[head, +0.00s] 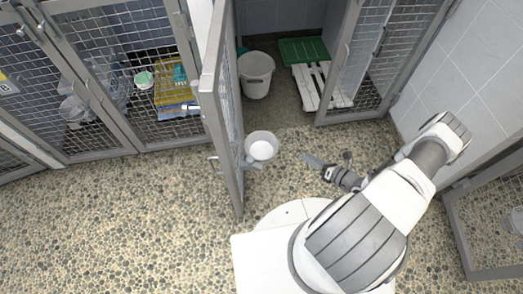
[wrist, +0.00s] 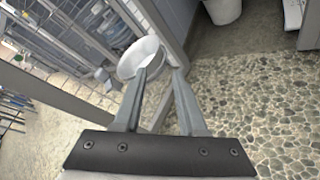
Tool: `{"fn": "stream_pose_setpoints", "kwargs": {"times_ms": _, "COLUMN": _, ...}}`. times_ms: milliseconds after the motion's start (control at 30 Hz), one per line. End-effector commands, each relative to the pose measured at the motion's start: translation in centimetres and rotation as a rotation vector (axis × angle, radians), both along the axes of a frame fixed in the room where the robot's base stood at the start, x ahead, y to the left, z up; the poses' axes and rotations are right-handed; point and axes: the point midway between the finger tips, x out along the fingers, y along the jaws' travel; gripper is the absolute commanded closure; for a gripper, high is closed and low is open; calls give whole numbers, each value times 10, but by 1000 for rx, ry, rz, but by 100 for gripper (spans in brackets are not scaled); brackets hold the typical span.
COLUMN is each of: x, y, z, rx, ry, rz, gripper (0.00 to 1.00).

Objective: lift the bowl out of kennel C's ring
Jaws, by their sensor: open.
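A white bowl (head: 261,146) sits in a ring on the mesh door (head: 222,110) of the open kennel, at the door's right side in the head view. No letter C is readable. My gripper (head: 313,162) is to the right of the bowl, apart from it, with its fingers towards it. In the wrist view the bowl (wrist: 139,58) is tilted in the picture beyond the fingertips, partly behind the left finger. My gripper (wrist: 161,74) is open, with nothing between its fingers. The ring is mostly hidden by the bowl.
The open kennel holds a white bucket (head: 256,75), a white slatted rack (head: 318,84) and a green mat (head: 303,50). Pebbled floor (head: 120,215) is clear in front. A mesh gate stands at right.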

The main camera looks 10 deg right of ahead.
Motion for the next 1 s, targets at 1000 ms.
{"fn": "stream_pose_setpoints", "kwargs": {"times_ms": 1000, "x": 117, "y": 84, "z": -40, "rx": -2, "ry": -3, "rz": 7, "gripper": 59}}
